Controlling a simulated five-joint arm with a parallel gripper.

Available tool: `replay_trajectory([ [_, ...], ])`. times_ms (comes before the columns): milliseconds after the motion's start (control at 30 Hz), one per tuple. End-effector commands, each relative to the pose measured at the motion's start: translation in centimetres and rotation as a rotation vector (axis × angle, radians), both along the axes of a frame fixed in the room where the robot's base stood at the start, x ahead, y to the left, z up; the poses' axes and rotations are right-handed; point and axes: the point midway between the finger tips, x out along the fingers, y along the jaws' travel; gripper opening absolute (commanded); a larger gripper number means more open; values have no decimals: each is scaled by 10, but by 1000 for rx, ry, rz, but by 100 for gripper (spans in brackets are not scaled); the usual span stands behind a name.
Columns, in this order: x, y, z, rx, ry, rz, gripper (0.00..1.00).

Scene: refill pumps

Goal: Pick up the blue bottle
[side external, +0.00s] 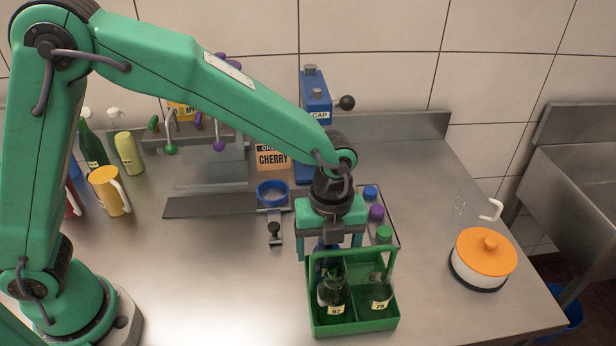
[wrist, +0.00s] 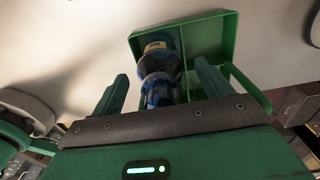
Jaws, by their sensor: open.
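The green crate (side external: 320,322) with an arched handle stands on the steel counter, at the lower middle of the side view; it also shows in the wrist view (wrist: 205,32). The blue bottle (wrist: 158,92) stands in one of its compartments, toward the back in the side view, where only a little blue (side external: 322,250) shows beneath my gripper and behind a dark green bottle (side external: 333,292). My gripper (side external: 329,250) points down over the crate. In the wrist view my gripper (wrist: 162,72) is open, its fingers on either side of the bottle with gaps.
Purple-capped (side external: 376,212) and green-capped (side external: 384,234) items stand close behind the crate. A blue ring holder (side external: 272,192) and a cherry-labelled box (side external: 272,157) are behind left. An orange-lidded pot (side external: 484,256) stands at right. The counter left of the crate is clear.

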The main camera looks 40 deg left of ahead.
Motion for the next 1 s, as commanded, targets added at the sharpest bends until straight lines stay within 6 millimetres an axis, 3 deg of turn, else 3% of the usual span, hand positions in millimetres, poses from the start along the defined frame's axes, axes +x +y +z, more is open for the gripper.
replay_trajectory([
  [333, 0, 0, 0, 0, 0, 0, 76],
  [667, 0, 0, 0, 0, 0, 0, 12],
  [1000, 0, 0, 3, -1, -1, 0, 12],
])
